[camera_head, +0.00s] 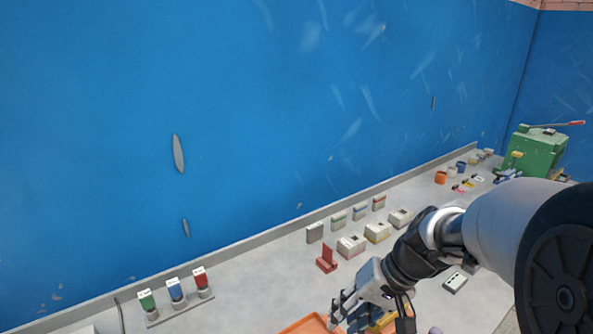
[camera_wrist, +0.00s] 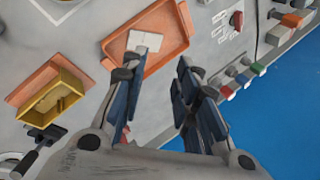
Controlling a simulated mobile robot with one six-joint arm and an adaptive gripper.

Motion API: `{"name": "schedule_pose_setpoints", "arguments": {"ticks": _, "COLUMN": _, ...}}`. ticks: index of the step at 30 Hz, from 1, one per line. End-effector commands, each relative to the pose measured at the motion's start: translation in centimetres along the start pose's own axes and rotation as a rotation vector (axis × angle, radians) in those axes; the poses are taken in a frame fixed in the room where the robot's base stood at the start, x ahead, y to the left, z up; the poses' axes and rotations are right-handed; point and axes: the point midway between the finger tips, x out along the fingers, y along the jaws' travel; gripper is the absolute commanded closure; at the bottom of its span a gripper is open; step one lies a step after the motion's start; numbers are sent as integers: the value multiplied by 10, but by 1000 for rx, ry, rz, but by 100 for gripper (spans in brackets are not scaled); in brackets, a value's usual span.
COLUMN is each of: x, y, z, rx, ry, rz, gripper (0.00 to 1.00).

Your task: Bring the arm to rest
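My gripper (camera_head: 350,313) is in the lower middle of the head view, over the grey bench (camera_head: 255,262). In the wrist view my gripper (camera_wrist: 163,62) has its dark blue finger pads apart, with nothing held between them. An orange tray (camera_wrist: 180,12) with a white flat piece (camera_wrist: 145,40) in it lies beyond the fingertips. The tray also shows in part at the bottom edge of the head view (camera_head: 300,326). My arm reaches in from the right of the head view.
A yellow open box (camera_wrist: 52,98) lies left of the fingers in the wrist view. Green, blue and red switches (camera_head: 175,290) stand at the bench's left. A red bracket (camera_head: 327,260) and several grey blocks (camera_head: 351,246) stand mid-bench. A green machine (camera_head: 535,152) is far right. A blue wall (camera_head: 250,120) rises behind.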

Motion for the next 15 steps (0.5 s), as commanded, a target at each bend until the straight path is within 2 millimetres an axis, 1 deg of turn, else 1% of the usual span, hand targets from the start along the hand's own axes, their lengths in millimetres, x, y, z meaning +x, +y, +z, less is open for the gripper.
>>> {"name": "schedule_pose_setpoints", "arguments": {"ticks": 1, "x": -15, "y": -8, "z": 15, "rx": -31, "ry": 19, "rz": 33, "gripper": 72}}
{"name": "schedule_pose_setpoints", "arguments": {"ticks": 6, "x": -52, "y": -16, "z": 67, "rx": -105, "ry": 73, "rz": 161, "gripper": 72}}
{"name": "schedule_pose_setpoints", "arguments": {"ticks": 12, "x": -84, "y": -9, "z": 124, "rx": -176, "ry": 173, "rz": 304, "gripper": 72}}
{"name": "schedule_pose_setpoints", "arguments": {"ticks": 15, "x": -94, "y": -1, "z": 145, "rx": -201, "ry": 228, "rz": 362, "gripper": 72}}
